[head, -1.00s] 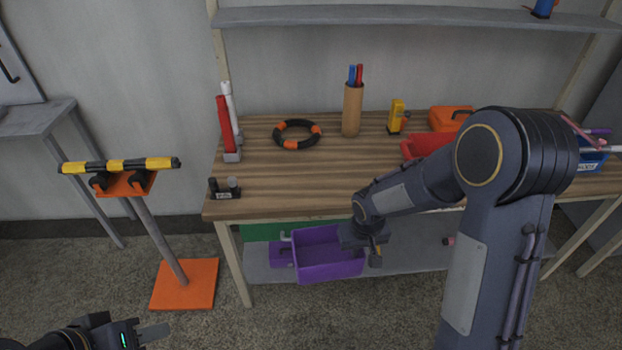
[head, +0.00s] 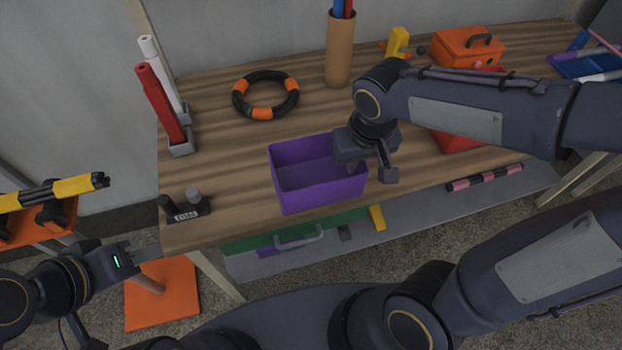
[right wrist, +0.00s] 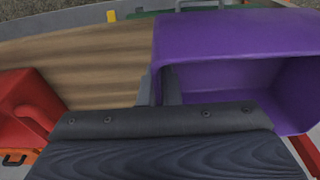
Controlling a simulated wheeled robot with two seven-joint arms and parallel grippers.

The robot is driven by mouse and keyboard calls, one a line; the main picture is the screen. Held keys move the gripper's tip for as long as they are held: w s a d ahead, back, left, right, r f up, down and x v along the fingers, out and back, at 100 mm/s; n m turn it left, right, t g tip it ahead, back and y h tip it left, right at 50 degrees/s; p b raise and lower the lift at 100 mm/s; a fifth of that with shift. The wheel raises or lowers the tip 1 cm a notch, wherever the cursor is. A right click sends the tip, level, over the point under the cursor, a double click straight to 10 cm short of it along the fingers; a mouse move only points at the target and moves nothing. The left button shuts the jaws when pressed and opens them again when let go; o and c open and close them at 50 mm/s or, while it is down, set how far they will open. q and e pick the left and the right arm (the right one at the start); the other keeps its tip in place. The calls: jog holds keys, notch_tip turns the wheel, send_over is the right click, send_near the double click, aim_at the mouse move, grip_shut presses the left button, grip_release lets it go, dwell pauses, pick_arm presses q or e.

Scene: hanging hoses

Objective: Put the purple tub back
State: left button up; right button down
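The purple tub (head: 318,190) is an open, empty box at the front edge of the wooden bench in the head view. My right gripper (head: 376,165) is at its right wall. In the right wrist view, the gripper's fingers (right wrist: 160,88) are on either side of the tub wall, one inside the tub (right wrist: 220,40) and one outside. I cannot tell whether the tub touches the bench top. My left gripper (head: 140,253) is low at the left, away from the bench, and its finger gap is not clear.
The bench (head: 225,165) carries a black-and-orange ring (head: 265,95), a tube holder (head: 340,50), red and white rolls (head: 162,105), a small black holder (head: 185,207), a red bin (head: 455,138) and an orange toolbox (head: 468,48). A lower shelf (head: 410,222) holds a green case (head: 290,231).

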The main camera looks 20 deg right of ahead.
jog(key=shift+s+d+b, duration=0.25)
jog(key=shift+s+b, duration=0.1)
jog(key=shift+s, duration=0.75)
jog(key=w+f, duration=0.3)
jog(key=w, duration=0.1)
jog(key=w+d+f, duration=0.1)
jog(key=w+f, duration=0.2)
jog(key=w, duration=0.1)
jog(key=w+f+p, duration=0.1)
jog(key=w+f, duration=0.2)
jog(key=w, duration=0.1)
jog(key=shift+w+d, duration=0.4)
jog(key=shift+w+f, duration=0.15)
jog(key=shift+w, duration=0.05)
jog(key=shift+w+f, duration=0.15)
jog(key=shift+f, duration=1.6)
jog(key=shift+f+b, duration=0.2)
jog(key=shift+b, duration=0.1)
jog(key=c, duration=1.6)
grip_release()
jog(key=shift+c, duration=0.2)
